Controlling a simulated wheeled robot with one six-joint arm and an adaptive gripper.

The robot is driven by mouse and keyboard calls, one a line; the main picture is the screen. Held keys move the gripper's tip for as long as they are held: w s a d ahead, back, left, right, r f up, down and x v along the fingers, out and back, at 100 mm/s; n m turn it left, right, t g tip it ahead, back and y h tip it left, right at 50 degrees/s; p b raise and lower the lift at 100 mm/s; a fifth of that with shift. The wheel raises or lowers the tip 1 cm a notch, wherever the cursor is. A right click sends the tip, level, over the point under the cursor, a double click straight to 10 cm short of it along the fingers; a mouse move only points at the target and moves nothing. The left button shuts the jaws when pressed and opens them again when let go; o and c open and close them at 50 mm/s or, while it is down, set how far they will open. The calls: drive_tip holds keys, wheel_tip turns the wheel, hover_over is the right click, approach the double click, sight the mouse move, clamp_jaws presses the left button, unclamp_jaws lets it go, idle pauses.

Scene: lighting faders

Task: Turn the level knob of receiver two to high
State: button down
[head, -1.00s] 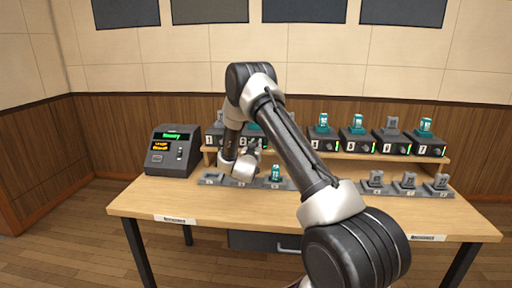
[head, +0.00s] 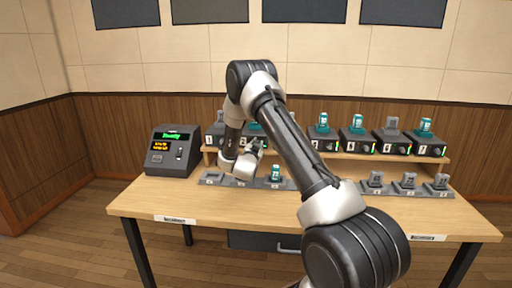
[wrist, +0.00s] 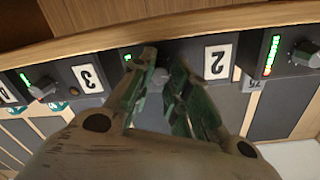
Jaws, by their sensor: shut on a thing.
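Receiver two is a dark box on the shelf, with a white "2" label (wrist: 217,62) that appears upside down in the wrist view. My gripper (wrist: 165,75) is shut on the level knob of receiver two, beside that label. The fingers hide most of the knob, so its angle cannot be read. A small green level light (wrist: 127,58) shows just left of the fingers and looks short. In the head view my gripper (head: 252,148) is in front of the left shelf boxes, and my arm hides much of receiver two.
Receiver three (wrist: 87,78) and its knob (wrist: 38,85) are close on one side. Receiver one's knob (wrist: 305,55) and tall green light (wrist: 270,55) are on the other. A console (head: 173,150) stands at the table's left. Charging cradles (head: 408,184) line the table.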

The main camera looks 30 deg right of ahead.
drive_tip(key=shift+r, duration=0.2)
drive_tip(key=c, duration=1.3)
unclamp_jaws()
drive_tip(key=shift+f, duration=0.1)
